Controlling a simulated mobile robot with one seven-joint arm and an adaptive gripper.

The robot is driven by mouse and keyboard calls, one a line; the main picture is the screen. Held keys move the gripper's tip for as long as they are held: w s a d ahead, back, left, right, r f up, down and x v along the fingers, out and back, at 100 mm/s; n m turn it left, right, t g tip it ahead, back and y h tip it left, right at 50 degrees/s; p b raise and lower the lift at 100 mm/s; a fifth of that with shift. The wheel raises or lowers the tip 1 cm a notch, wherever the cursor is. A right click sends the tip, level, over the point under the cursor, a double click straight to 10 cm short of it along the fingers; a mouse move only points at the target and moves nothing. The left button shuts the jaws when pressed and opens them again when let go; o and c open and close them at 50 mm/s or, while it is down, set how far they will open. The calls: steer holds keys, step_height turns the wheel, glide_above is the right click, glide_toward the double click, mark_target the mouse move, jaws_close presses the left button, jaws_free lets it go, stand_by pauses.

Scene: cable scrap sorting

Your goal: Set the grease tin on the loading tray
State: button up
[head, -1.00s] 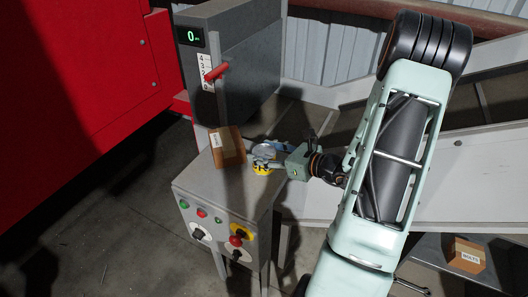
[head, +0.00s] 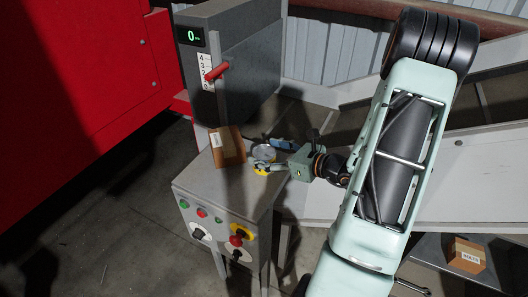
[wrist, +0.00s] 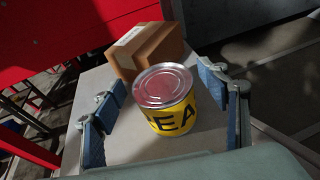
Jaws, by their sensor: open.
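The grease tin (head: 264,153) stands upright on the grey top of the control cabinet (head: 238,186), with a silver lid and a yellow side. In the wrist view the tin (wrist: 170,112) shows black letters, partly reading "EA". My gripper (wrist: 162,82) is open, with one blue finger to each side of the tin and visible gaps between. In the head view my gripper (head: 270,154) reaches in from the right at the tin. No surface is marked as the loading tray, so I cannot tell which one it is.
A cardboard box (head: 227,146) stands close behind and left of the tin. A grey housing with a red lever (head: 216,72) rises behind. Buttons and knobs (head: 238,236) cover the cabinet's front. Another labelled box (head: 467,255) sits low at right.

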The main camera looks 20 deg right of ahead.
steer(key=b+v, duration=0.1)
steer(key=v, duration=1)
